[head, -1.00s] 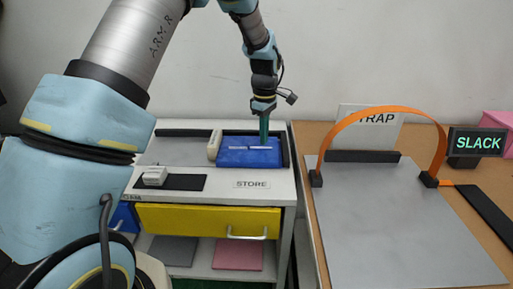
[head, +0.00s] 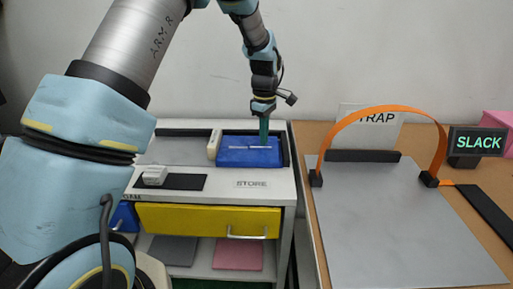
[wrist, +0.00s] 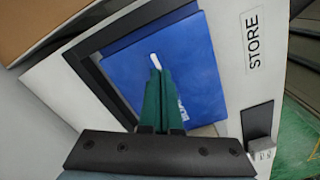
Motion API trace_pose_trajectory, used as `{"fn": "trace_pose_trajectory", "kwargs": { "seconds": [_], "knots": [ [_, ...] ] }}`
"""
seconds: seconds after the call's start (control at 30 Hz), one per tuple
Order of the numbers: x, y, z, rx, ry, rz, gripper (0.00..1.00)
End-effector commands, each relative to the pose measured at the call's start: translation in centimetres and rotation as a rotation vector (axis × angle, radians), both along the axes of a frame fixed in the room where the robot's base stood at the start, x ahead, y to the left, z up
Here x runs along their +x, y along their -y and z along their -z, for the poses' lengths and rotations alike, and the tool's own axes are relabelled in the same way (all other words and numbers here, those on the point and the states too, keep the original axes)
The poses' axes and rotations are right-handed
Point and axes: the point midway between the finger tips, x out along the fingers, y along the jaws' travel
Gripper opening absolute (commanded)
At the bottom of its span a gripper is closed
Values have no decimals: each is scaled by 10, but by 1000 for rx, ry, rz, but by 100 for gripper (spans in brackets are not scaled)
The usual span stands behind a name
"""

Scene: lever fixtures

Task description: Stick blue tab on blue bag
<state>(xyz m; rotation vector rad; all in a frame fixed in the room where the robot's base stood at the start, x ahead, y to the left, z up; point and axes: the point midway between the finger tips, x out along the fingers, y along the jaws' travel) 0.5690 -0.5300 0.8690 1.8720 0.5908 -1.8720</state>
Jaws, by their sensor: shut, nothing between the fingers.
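The blue bag (head: 235,158) lies flat on top of the white cabinet, within a dark edge; it also fills the middle of the wrist view (wrist: 196,62). A thin white strip shows on its top (head: 236,147). My gripper (head: 264,143) is shut, its green fingers pointing down onto the bag at the right part of the strip. In the wrist view the fingertips (wrist: 157,72) are together just by the white strip's visible end (wrist: 154,58), with nothing seen between them. I cannot make out a separate blue tab; the fingers hide part of the bag.
A cream block (head: 214,145) stands at the bag's left. A small white dispenser-like thing (head: 154,175) sits on a black strip in front. Below is a yellow drawer (head: 205,220). Right, an orange strap (head: 380,110) arches over a grey plate (head: 400,230) beside a SLACK sign (head: 478,142).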

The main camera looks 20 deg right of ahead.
Motion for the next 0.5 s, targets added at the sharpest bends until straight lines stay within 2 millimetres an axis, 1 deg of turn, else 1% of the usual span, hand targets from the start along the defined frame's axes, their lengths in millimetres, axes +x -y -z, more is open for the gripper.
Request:
{"fn": "trace_pose_trajectory", "kwargs": {
  "seconds": [0.5],
  "knots": [
    [0,0,11,1,-1,0,0]
  ]
}}
